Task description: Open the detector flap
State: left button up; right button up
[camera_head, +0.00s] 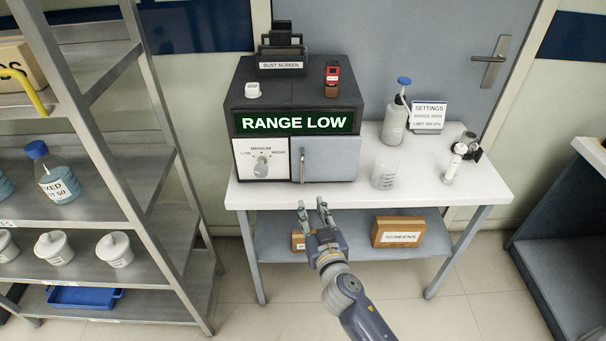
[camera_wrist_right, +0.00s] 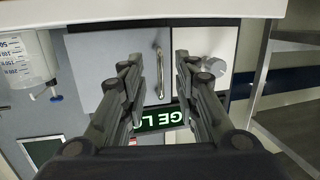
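The detector is a black box (camera_head: 350,93) on the white table, with a green-lit display (camera_head: 297,122) reading RANGE LOW. Its grey flap (camera_head: 332,160) is at the lower right of the front and looks shut. A vertical metal handle (camera_head: 302,165) stands at the flap's left edge. My right gripper (camera_head: 312,203) is open and empty, in front of the table edge and below the handle. In the upside-down right wrist view, the handle (camera_wrist_right: 158,72) shows between the spread fingers, apart from them, with the flap (camera_wrist_right: 110,65) beside it. My left gripper is not in view.
A white panel with a knob (camera_head: 262,167) is left of the flap. A beaker (camera_head: 384,172), a wash bottle (camera_head: 395,122) and a settings sign (camera_head: 428,116) stand right of the detector. A metal shelf rack (camera_head: 125,170) stands at left. Boxes lie on the table's lower shelf.

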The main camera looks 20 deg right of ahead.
jog(key=t, duration=0.1)
send_near(303, 167)
jog(key=shift+m, duration=0.3)
jog(key=w, duration=0.6)
jog(key=w+p, duration=0.1)
jog(key=w, duration=0.2)
jog(key=shift+d+f, duration=0.1)
jog(key=shift+d, duration=0.2)
jog(key=shift+w, duration=0.8)
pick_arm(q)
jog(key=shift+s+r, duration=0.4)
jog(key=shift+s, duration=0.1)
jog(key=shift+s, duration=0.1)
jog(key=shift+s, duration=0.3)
pick_arm(e)
jog(key=shift+d, duration=0.1)
grip_shut()
